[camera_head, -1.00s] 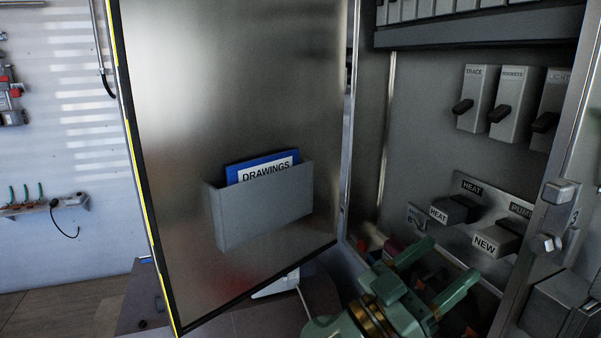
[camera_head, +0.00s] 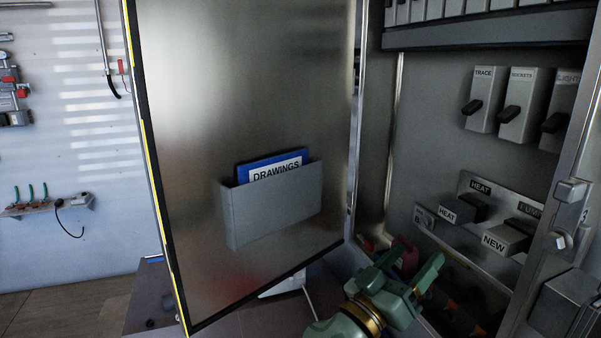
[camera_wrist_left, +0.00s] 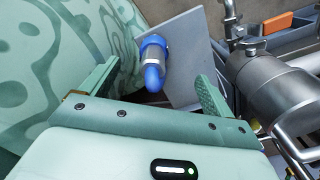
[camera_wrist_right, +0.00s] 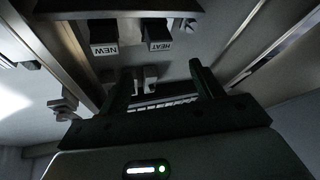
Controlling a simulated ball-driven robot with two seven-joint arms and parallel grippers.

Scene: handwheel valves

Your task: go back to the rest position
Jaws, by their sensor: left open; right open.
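My right gripper (camera_head: 422,270) is open and empty at the lower right of the head view. It is in front of the lower part of the open cabinet, below the HEAT and NEW blocks. In the right wrist view its two fingers (camera_wrist_right: 160,85) stand apart with the NEW block (camera_wrist_right: 104,36) and the HEAT block (camera_wrist_right: 157,34) beyond them. My left gripper (camera_wrist_left: 150,85) is open in the left wrist view. A blue-tipped grey cylinder (camera_wrist_left: 153,62) shows beyond its fingers, and nothing is held. The left gripper does not show in the head view.
The cabinet door (camera_head: 250,90) stands open at the left, with a grey pocket (camera_head: 270,208) holding blue DRAWINGS. Breaker blocks (camera_head: 484,98) line the cabinet back. A latch (camera_head: 570,192) sits on the right frame. Metal pipework (camera_wrist_left: 270,85) is right of my left gripper.

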